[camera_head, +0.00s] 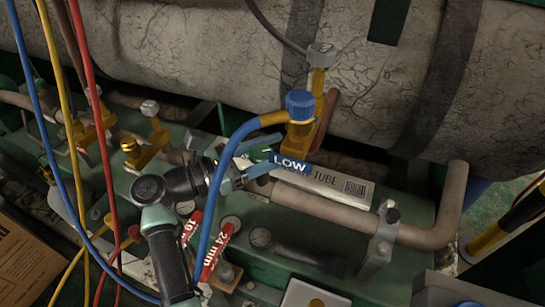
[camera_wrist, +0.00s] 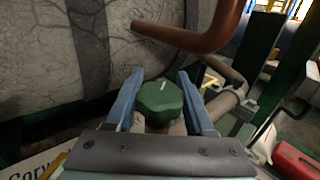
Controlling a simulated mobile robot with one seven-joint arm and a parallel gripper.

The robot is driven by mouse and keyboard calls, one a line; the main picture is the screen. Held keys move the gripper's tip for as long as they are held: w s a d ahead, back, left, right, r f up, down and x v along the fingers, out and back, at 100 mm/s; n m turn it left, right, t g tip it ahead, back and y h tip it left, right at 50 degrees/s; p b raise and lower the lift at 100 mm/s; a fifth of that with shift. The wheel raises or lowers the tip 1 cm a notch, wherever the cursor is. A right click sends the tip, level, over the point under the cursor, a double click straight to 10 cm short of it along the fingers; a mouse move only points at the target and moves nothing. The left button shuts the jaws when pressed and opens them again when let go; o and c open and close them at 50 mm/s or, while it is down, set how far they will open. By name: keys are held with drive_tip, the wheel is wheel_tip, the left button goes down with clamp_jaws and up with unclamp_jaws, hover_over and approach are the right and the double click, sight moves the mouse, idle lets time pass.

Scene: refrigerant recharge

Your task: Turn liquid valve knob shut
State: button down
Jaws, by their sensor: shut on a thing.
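The liquid valve knob is a dark green, many-sided cap with a small pale mark on top (camera_wrist: 160,100). In the wrist view it sits between the two blue fingers of my gripper (camera_wrist: 158,88). In the head view my gripper (camera_head: 268,157) reaches in from the left, its blue fingers around the green knob (camera_head: 260,155), which is mostly hidden. My gripper is shut on the knob.
A blue-capped brass fitting (camera_head: 300,105) with a blue hose (camera_head: 222,165) and a LOW tag (camera_head: 290,163) stands close by my fingers. A large cracked grey insulated tank (camera_head: 220,45) fills the back. Yellow and red hoses hang at left. A copper pipe (camera_wrist: 190,38) crosses beyond the knob.

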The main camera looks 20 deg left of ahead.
drive_tip(key=shift+s+f+m+g+h+b, duration=0.1)
drive_tip(key=shift+m+g+h+b, duration=0.6)
drive_tip(key=shift+g+h+b, duration=0.1)
drive_tip(key=shift+d, duration=0.15)
drive_tip(key=shift+c, duration=1.3)
unclamp_jaws()
drive_tip(key=p+v, duration=0.2)
drive_tip(key=v, duration=1.1)
drive_tip(key=shift+p, duration=0.35)
